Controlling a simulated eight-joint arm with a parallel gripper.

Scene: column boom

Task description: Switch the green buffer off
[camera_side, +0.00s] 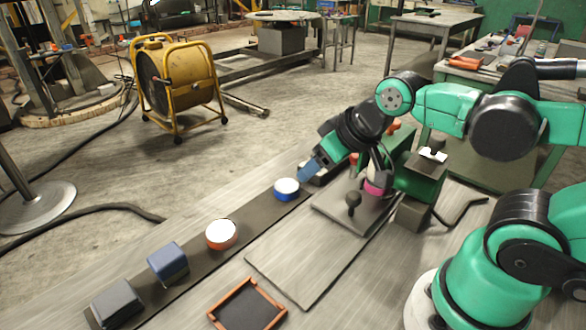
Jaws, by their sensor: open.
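The green buffer (418,178) is a green box-shaped machine on the table, right of centre, partly hidden behind and below my arm. A small white-and-black switch (433,155) sits on its top; which way it is set is too small to tell. A pink-and-dark round part (376,186) shows at its left side. My gripper (309,171) points down and left, with bluish fingers, well to the left of the buffer and apart from the switch. It is open; the gap between its fingers is hard to see from here. It is just above the row of tins.
A dark strip holds a blue tin (286,190), an orange tin (221,234), a blue block (168,262) and a dark block (115,303). A brown-rimmed tray (274,296) lies in front. A black-knobbed lever (353,203) stands near the buffer. The grey plate (295,264) is clear.

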